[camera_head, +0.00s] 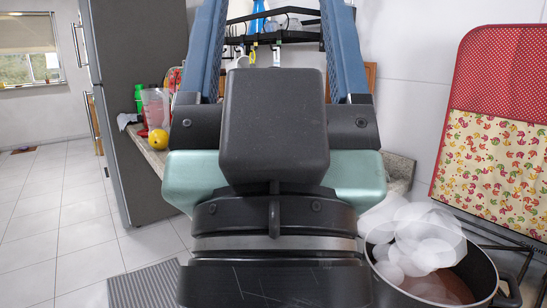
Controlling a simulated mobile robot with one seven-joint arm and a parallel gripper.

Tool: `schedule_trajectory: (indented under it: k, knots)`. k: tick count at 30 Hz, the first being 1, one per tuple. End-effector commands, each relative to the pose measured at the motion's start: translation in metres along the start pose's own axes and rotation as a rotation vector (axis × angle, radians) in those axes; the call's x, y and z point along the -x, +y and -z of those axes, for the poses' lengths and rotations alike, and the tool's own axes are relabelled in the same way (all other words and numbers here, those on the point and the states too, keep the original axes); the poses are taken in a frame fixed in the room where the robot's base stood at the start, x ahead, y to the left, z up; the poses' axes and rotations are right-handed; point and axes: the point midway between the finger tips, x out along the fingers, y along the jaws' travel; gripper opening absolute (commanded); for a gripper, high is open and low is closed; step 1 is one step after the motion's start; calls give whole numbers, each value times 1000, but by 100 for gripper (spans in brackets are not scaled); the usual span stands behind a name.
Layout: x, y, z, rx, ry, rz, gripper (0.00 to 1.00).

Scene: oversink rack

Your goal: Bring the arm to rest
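My gripper (272,8) fills the middle of the head view, seen from behind. Its two long blue fingers rise on either side and run out past the top edge, so the tips are cut off. The fingers stand wide apart and nothing shows held between them. A black block on my wrist covers the middle of the scene, and much of the counter behind is hidden.
A black rack (296,36) with hanging things stands behind. A steaming pot (487,283) is close at right, below a red patterned cloth (508,60). At left, a jug (153,106) and yellow object (158,140) stand on the counter beside the fridge (142,60).

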Motion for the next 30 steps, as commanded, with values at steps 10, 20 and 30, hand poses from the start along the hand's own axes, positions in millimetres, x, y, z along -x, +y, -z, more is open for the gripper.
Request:
schedule_trajectory:
  k: [10, 20, 30]
  knots:
    - [-91, 0, 85, -2, -2, 1, 73]
    - [-158, -1, 148, -2, -3, 2, 73]
    - [-177, -1, 166, -2, -3, 2, 73]
